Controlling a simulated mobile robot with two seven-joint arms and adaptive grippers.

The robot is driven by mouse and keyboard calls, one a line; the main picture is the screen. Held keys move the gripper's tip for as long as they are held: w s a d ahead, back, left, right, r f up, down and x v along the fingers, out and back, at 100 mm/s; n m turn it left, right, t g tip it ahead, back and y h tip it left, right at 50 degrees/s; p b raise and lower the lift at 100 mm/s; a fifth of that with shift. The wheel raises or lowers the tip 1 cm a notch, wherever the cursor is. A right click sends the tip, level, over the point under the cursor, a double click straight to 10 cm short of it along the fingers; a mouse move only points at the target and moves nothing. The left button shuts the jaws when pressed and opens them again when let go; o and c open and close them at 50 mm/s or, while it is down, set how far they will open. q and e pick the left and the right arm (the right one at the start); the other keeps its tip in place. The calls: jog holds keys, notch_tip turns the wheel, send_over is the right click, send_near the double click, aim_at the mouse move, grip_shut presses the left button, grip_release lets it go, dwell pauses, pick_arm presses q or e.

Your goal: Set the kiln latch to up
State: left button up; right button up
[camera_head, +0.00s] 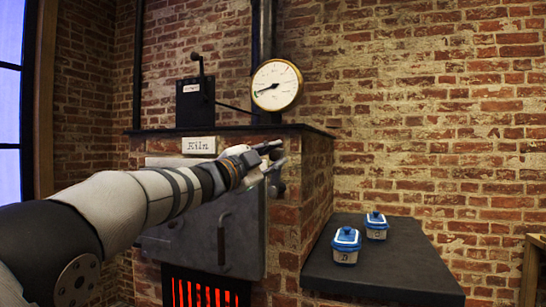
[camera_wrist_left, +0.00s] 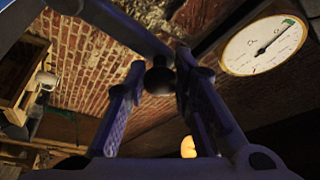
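The kiln's grey door (camera_head: 236,235) is on the brick front in the head view. A dark round knob (camera_head: 277,188), apparently the latch's, is at the door's upper right, partly hidden by my gripper. My left gripper (camera_head: 277,160) is at this corner, its fingers pointing right. In the left wrist view, my left gripper (camera_wrist_left: 162,72) has its fingers apart, with a dark round knob (camera_wrist_left: 158,80) between or just beyond the tips. I cannot tell whether they touch it. The latch's bar is hidden, so its setting is unclear. My right gripper is not in view.
A black lever box (camera_head: 195,103) and a round gauge (camera_head: 277,85) are above the kiln. A glowing grate (camera_head: 205,291) is below the door. Two blue-lidded jars (camera_head: 346,244) (camera_head: 376,226) stand on the dark ledge (camera_head: 400,270) at the right, clear of my arm.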

pick_arm(q)
jog(key=o, duration=0.4)
jog(key=shift+r, duration=0.1)
jog(key=shift+o, duration=0.3)
jog(key=shift+w+d, duration=0.1)
jog(key=v, duration=1.2)
